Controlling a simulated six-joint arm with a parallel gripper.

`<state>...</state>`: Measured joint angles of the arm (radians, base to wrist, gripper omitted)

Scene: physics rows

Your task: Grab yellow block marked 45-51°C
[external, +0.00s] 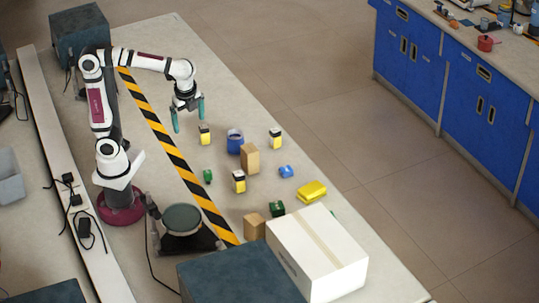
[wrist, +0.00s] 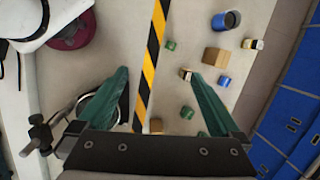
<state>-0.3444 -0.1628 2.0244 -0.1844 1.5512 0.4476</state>
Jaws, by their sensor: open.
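Several small yellow-and-white blocks with black tops stand on the table. In the external view, one block (external: 204,134) is closest to my gripper, another block (external: 275,138) is farther right, and a third block (external: 239,181) is nearer the camera. Their markings are too small to read, so I cannot tell which says 45-51°C. My gripper (external: 188,116) is open and empty, above the table and left of the closest block. In the wrist view my gripper (wrist: 158,75) shows its fingers spread wide, with one block (wrist: 187,74) by the right fingertip and another block (wrist: 253,44) farther right.
A blue cup (external: 235,141), a cardboard box (external: 250,159), a blue piece (external: 286,171), a green piece (external: 208,176) and a yellow item (external: 312,191) lie among the blocks. A large white box (external: 316,255) stands near the front. Striped tape (external: 162,132) crosses the table.

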